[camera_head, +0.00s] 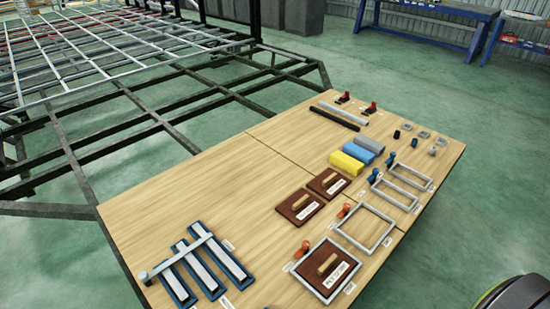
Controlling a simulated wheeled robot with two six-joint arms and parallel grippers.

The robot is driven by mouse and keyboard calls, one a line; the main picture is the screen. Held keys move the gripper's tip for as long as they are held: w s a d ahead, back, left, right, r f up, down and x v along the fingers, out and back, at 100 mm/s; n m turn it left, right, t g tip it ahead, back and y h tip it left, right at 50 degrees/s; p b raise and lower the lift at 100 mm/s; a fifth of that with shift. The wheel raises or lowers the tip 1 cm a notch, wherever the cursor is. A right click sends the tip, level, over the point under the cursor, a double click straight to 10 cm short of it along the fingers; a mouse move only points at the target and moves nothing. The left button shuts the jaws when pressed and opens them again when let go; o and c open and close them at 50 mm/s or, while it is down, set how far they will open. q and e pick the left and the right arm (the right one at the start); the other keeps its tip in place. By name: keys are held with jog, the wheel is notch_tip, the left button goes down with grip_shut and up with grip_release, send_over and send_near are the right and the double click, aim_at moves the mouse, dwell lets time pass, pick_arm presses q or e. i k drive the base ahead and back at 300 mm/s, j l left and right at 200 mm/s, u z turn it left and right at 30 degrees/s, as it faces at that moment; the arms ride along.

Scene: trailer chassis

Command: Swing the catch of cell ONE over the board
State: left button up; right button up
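On the wooden table, a grey frame (310,286) at the front holds a brown board (339,281) with a wooden handle and a white label. An orange catch (302,249) sits at this frame's upper left corner. A second, empty grey frame (378,213) lies behind it, with another orange catch (344,209) at its left corner. Two narrower empty frames farther back have blue catches (373,175) beside them. The small labels are too small to read, so I cannot tell which cell is ONE. Neither gripper is in view.
Two more brown boards (298,207) lie left of the frames. Yellow, blue and grey blocks (347,163) lie behind them. Blue trays (209,268) with a grey bar across them are at front left. The table's left middle is clear; a metal chassis (110,140) stands beyond.

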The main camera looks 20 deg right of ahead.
aim_at(306, 245)
jog(key=z, duration=1.05)
jog(key=k+l+z, duration=0.1)
jog(key=l+z, duration=0.15)
jog(key=l, duration=0.4)
jog(key=k+l+z, duration=0.1)
jog(key=l+z, duration=0.2)
jog(key=l, duration=0.3)
